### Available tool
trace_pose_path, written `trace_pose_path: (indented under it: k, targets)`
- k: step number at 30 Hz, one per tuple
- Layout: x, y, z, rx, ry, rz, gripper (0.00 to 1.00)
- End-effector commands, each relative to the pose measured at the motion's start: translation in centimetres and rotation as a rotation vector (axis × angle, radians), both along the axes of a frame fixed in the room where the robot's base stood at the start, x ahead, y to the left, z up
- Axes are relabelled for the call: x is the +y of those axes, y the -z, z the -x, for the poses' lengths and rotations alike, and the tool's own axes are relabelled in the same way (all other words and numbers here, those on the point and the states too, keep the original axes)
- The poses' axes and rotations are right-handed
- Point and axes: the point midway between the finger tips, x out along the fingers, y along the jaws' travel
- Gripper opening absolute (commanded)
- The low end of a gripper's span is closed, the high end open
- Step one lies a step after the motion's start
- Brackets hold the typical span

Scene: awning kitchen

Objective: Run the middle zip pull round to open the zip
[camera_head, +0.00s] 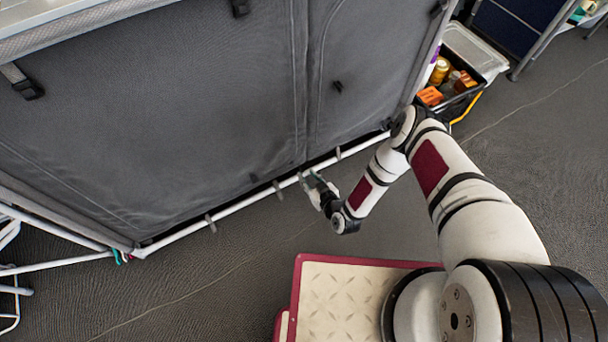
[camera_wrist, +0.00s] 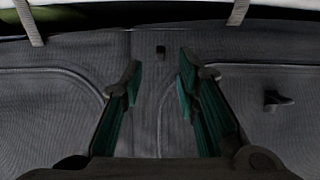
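The grey fabric cupboard front (camera_head: 200,110) has two panels with curved zip seams and an upright strip between them. In the wrist view a small dark tab, seemingly the middle zip pull (camera_wrist: 160,51), lies on that strip (camera_wrist: 146,80), between and beyond my fingertips. I cannot make it out in the head view. A larger dark pull (camera_wrist: 276,101) lies right of my fingers in the wrist view. Another dark pull (camera_head: 338,86) hangs on the right panel in the head view. My gripper (camera_wrist: 160,75) is open and empty, close to the cupboard's lower edge (camera_head: 316,184).
A white tube (camera_head: 235,208) with grey loops runs along the cupboard's bottom. A crate of goods (camera_head: 455,100) stands to the right. A cream step with a red rim (camera_head: 345,300) lies in front beside my base. The grey floor (camera_head: 200,285) at left is mostly clear.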

Motion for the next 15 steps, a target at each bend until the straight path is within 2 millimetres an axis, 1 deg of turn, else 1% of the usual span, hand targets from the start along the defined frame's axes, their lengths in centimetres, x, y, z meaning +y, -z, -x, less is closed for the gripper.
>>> trace_pose_path:
  k: [1,6,10,15]
  targets:
    - [0.5,0.5,-0.7,-0.004,0.001,-0.001,0.29]
    - [1.5,1.2,-2.3,-0.002,0.0,0.0,0.29]
    - [1.9,1.4,-2.8,-0.001,0.0,-0.002,0.29]
    - [2.0,1.4,-3.0,0.0,0.0,-0.001,0.29]
